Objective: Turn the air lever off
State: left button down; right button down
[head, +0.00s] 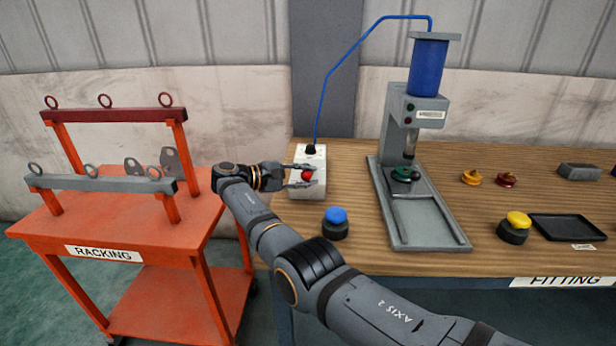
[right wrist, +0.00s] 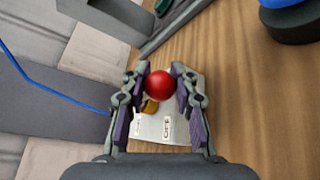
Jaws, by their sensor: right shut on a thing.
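The air lever is a red ball knob (head: 307,174) on a pale valve box (head: 316,157) at the left end of the wooden bench. My right gripper (head: 303,176) reaches in from the left and is shut on the red knob. In the right wrist view the red ball (right wrist: 160,85) sits between the two fingers (right wrist: 161,84). A brass-coloured part (right wrist: 150,106) shows below the ball, above the labelled face of the box (right wrist: 165,130). The lever's stem is mostly hidden, and the labels are too small to read surely. My left gripper is not in view.
A blue hose (head: 330,75) runs from the valve box to the grey press (head: 395,110) with its blue cylinder (head: 427,65). A blue button (head: 336,216) stands near the box. An orange racking cart (head: 190,215) is left of the bench (head: 350,155).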

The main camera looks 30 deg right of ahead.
jog(key=shift+a+f, duration=0.1)
jog(key=c, duration=1)
grip_release()
jog(key=shift+a, duration=0.1)
jog(key=shift+c, duration=0.2)
jog(key=shift+o, duration=0.3)
jog(key=r, duration=0.7)
jog(key=shift+w+d+r, duration=0.3)
jog(key=shift+d, duration=0.1)
jog(key=r, duration=0.2)
jog(key=s+a, duration=0.1)
jog(key=shift+r, duration=0.4)
jog(key=shift+c, duration=0.3)
jog(key=shift+w+r, duration=0.1)
jog(key=shift+w, duration=0.05)
jog(key=shift+w+d+f, duration=0.25)
jog(key=shift+s+a+r, duration=0.1)
jog(key=shift+s, duration=0.05)
